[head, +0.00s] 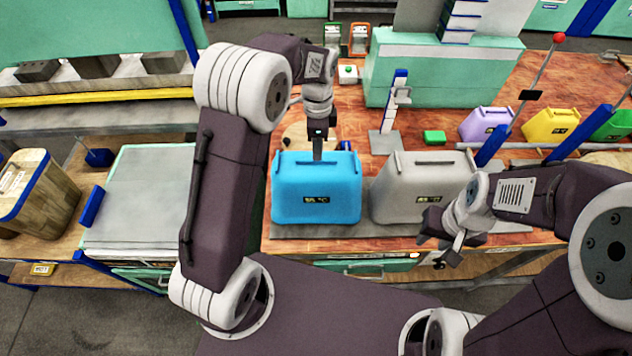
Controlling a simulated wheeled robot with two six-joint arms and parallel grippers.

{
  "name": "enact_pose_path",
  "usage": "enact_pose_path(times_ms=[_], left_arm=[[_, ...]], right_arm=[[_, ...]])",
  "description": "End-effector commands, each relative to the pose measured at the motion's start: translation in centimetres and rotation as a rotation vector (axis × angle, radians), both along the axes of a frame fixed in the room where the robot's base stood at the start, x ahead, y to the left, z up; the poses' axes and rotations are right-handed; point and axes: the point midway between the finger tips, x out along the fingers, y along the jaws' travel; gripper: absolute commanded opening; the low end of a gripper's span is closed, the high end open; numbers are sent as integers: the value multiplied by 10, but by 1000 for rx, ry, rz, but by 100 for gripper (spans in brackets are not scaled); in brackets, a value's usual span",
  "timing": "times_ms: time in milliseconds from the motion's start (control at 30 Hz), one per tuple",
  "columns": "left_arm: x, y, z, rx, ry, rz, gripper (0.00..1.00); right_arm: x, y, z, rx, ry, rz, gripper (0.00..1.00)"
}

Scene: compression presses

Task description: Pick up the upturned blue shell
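The blue shell (316,190) stands on a grey plate near the front edge of the wooden table, with a small dark temperature label on its front. My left gripper (318,153) points straight down at the top middle of the blue shell. Its fingers show as one narrow dark piece, so I cannot see whether they are open or touch the shell. My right gripper (442,246) is low at the table's front edge, in front of the grey shell (420,184). Its fingers are too small and tilted to read.
The grey shell stands close to the right of the blue one. Purple (485,125), yellow (551,125) and green (614,126) shells stand at the back right. A green press block (440,65) is behind, and a small green box (434,137) lies mid-table.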

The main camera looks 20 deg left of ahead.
Motion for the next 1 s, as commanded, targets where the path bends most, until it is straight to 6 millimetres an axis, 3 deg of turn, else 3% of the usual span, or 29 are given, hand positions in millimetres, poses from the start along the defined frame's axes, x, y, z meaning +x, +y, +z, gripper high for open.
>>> enact_pose_path(times_ms=[200,333,467,700,800,833,1000], left_arm=[[-1,1,-10,0,2,2,33],[-2,4,-33,1,5,3,33],[-1,3,-53,0,2,2,33],[-1,3,-57,0,-2,3,33],[-1,3,-57,0,-2,3,5],[-1,3,-57,0,-2,3,0],[-1,3,-56,0,-2,3,0]], right_arm=[[0,0,7,0,0,0,36],[0,0,21,0,0,0,36],[0,0,22,0,0,0,36],[0,0,21,0,0,0,36],[0,0,21,0,0,0,36],[0,0,21,0,0,0,36],[0,0,21,0,0,0,36]])
